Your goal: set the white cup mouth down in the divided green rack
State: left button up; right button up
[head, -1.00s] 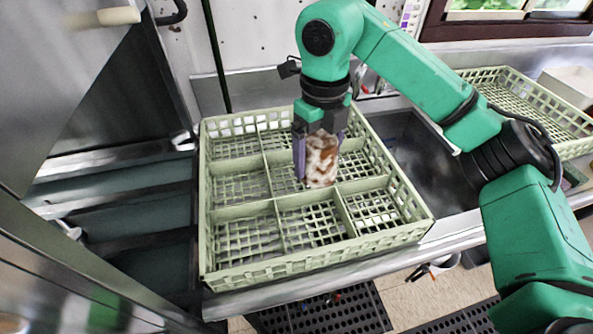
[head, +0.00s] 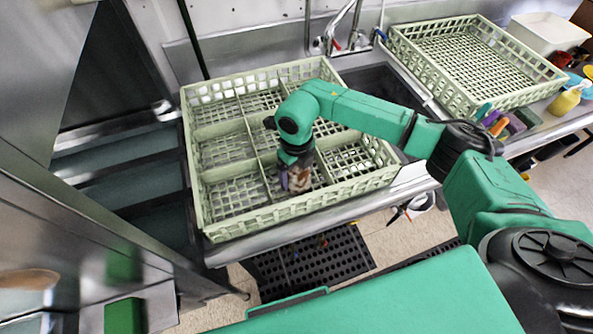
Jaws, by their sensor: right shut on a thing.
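The divided green rack (head: 228,229) is pale green, with a grid floor and low walls between its compartments. It stands on the steel counter. My right gripper (head: 291,182) points down into the front middle compartment, shut on the cup (head: 301,178). The cup looks white with brown patches. The gripper and wrist hide part of it, so I cannot tell which way its mouth faces or whether it touches the rack floor. The other compartments that show look empty. My left gripper is not in view.
A second pale green rack (head: 461,100), undivided and empty, stands at the back right beyond a sink (head: 378,88). A faucet (head: 345,30) rises behind the sink. A white bin (head: 548,34), a yellow bottle (head: 567,97) and coloured items lie at the right. A steel machine is at left.

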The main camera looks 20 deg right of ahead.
jog(key=shift+f, duration=0.15)
jog(key=o, duration=1.1)
jog(key=shift+c, duration=0.2)
jog(key=shift+r, duration=0.25)
notch_tip(320, 180, up, 12)
jog(key=b, duration=0.4)
